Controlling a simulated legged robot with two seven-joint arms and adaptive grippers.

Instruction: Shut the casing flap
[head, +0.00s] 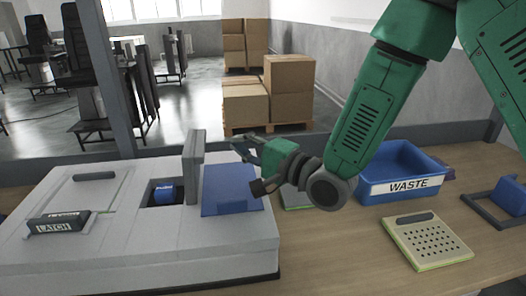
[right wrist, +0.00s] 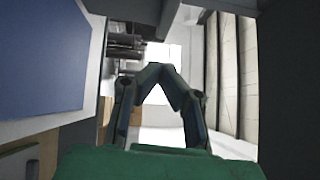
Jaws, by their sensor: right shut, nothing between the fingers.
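The light grey casing (head: 130,250) lies on the table at the left. A black latch (head: 58,223) labelled "LATCH" is at the casing's left front. My right gripper (head: 238,143) is to the right of the flap, above the blue panel, and looks apart from the flap. In the right wrist view its fingers (right wrist: 156,70) meet at the tips with nothing between them. My left gripper is not in view.
A blue panel (head: 230,190) lies on the casing right of the flap. A blue bin (head: 400,165) marked "WASTE" and a beige perforated block (head: 428,240) are on the wooden table (head: 340,255) at the right. Cardboard boxes (head: 268,95) stand beyond the table.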

